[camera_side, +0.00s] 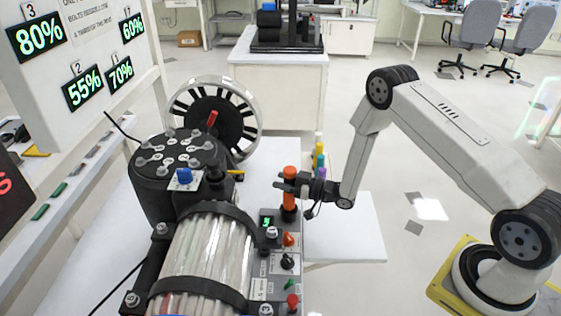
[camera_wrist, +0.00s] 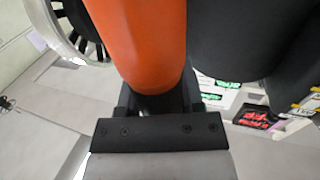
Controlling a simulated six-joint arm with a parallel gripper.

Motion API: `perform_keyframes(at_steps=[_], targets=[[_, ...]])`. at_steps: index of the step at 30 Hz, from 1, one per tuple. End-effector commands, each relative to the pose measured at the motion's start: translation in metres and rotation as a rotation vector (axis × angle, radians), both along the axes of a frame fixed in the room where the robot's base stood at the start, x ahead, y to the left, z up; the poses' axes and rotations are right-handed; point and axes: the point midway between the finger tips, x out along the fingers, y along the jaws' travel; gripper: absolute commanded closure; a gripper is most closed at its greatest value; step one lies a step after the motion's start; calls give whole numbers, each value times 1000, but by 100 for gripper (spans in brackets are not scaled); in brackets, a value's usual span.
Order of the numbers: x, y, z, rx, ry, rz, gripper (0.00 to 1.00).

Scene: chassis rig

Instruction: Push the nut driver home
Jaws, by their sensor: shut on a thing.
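The nut driver, with an orange handle (camera_side: 290,174) and a black lower end, stands roughly upright beside the black drum. My gripper (camera_side: 284,184) comes in from the right and is shut on the handle. In the wrist view the orange handle (camera_wrist: 145,45) fills the top centre, between my gripper's fingers (camera_wrist: 155,95). The black lower end reaches down near the control panel (camera_side: 262,262) on the rig. Its tip and whatever it meets are hidden, so I cannot tell how deep it sits.
The black drum (camera_side: 160,180) with bolts on top stands left of the driver. A spoked wheel (camera_side: 240,115) is behind it. Several coloured handles (camera_side: 319,158) stand close behind my gripper. A ribbed clear cylinder (camera_side: 205,260) lies in front. Bare white tabletop (camera_side: 350,230) is at the right.

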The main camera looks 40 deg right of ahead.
Motion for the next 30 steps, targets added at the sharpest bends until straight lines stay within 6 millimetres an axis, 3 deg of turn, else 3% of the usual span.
perform_keyframes(at_steps=[5, 6, 9, 10, 23, 30], targets=[[1, 0, 1, 0, -4, 0, 100], [1, 0, 1, 0, -4, 0, 46], [1, 0, 1, 0, -2, 0, 14], [1, 0, 1, 0, -2, 0, 11], [-4, -2, 0, 0, 3, -1, 11], [-23, -13, 0, 0, 1, -3, 11]])
